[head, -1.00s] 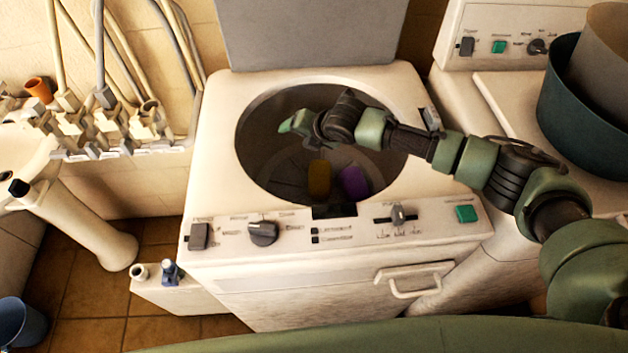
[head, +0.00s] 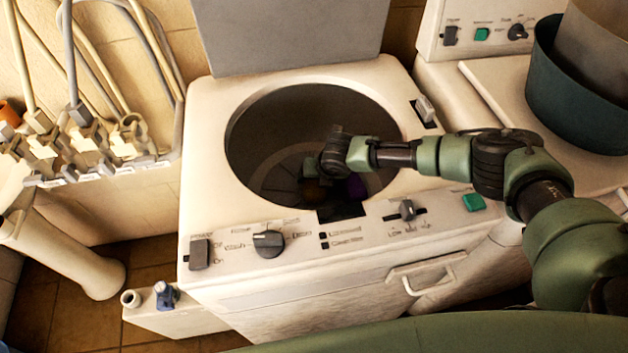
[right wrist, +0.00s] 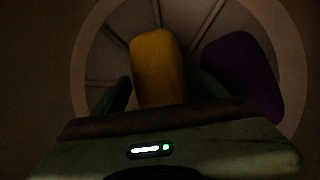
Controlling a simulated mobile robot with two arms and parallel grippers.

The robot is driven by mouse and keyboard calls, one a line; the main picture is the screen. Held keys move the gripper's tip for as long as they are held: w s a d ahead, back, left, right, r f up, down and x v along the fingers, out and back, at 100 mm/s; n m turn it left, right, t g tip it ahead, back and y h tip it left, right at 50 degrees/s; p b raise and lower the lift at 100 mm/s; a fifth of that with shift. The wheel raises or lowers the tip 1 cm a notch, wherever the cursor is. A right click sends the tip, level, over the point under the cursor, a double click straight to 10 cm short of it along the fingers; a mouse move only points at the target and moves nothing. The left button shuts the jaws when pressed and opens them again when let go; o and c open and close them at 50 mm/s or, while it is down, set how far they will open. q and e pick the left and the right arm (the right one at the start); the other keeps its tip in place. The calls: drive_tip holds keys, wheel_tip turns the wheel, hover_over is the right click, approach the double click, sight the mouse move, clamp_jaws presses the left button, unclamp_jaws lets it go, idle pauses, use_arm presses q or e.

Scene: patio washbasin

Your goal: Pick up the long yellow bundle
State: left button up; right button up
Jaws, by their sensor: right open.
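The long yellow bundle (right wrist: 157,62) lies in the round drum of the white washing machine (head: 215,180). In the head view the bundle (head: 312,193) is dim and mostly hidden behind my right gripper (head: 310,168), which reaches down into the drum. In the right wrist view my right gripper (right wrist: 163,80) is open, with one dark finger on each side of the bundle's near part. I cannot tell whether the fingers touch it. A purple bundle (right wrist: 243,75) lies just to the right of the right finger. My left gripper is not in view.
The drum rim surrounds my right wrist. The machine's grey lid (head: 290,35) stands open behind it. A control panel with knobs (head: 268,243) runs along the front. A dark green tub (head: 575,95) stands to the right, and pipes and valves (head: 85,140) are at the left.

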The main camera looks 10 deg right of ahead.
drive_tip(key=shift+x, duration=0.8)
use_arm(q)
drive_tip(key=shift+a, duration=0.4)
use_arm(e)
drive_tip(key=shift+w+r, duration=0.1)
drive_tip(key=c, duration=1.5)
drive_tip(key=shift+o, duration=0.2)
use_arm(q)
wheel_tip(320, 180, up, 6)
drive_tip(key=p, duration=0.6)
use_arm(e)
wheel_tip(320, 180, up, 28)
